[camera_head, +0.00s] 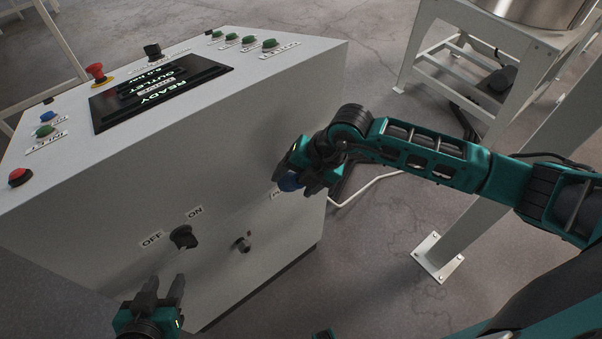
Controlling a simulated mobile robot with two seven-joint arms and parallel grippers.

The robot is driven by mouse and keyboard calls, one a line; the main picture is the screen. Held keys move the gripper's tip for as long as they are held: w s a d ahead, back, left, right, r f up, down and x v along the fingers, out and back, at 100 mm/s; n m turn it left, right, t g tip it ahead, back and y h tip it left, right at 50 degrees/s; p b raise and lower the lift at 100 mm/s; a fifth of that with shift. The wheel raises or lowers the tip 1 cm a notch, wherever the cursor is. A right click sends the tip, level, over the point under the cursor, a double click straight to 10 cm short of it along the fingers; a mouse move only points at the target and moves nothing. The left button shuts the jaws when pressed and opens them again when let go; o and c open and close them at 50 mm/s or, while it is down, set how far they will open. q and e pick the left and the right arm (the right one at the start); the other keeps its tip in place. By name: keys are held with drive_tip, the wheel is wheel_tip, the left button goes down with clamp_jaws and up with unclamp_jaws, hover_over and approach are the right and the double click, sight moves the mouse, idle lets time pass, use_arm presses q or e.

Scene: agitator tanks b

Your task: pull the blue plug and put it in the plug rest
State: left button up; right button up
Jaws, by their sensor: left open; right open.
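The blue plug (290,183) is at the right part of the cabinet's front face, partly hidden by my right gripper. My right gripper (303,180) is open, with its fingers at the plug; I cannot tell whether they touch it. Whether the plug sits fully in its socket is hidden. A small round grey fitting (242,244) sticks out of the front face, lower and to the left of the plug; it may be the plug rest, but I cannot tell. My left gripper (165,288) is open and empty, below the black OFF/ON switch (184,238).
The white control cabinet (190,150) has a dark screen (160,92) and several coloured buttons on top, with a red emergency button (96,71). A white post with a foot plate (438,257) stands at right. A metal stand (470,55) is behind.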

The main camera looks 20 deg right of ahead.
drive_tip(key=c, duration=1.2)
drive_tip(key=o, duration=0.5)
clamp_jaws()
drive_tip(key=shift+s+d+r+p, duration=0.1)
drive_tip(key=shift+s+r+p, duration=0.35)
drive_tip(key=shift+p, duration=0.3)
